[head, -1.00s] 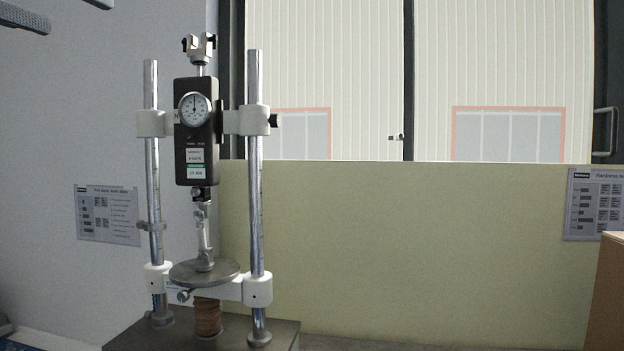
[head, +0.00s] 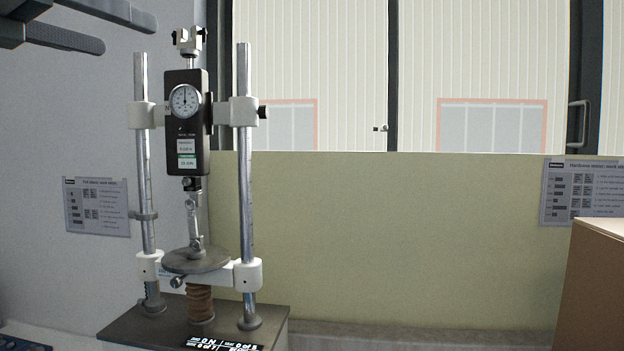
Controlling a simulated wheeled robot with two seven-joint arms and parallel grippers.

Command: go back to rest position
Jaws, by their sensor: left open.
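My left gripper (head: 122,30) shows at the top left corner of the head view. Its two dark fingers point right, with a gap between them, and nothing is held there. My right gripper is not in view.
A brown box (head: 592,290) stands at the right edge. Notices hang on the wall and the yellowish panel (head: 390,240).

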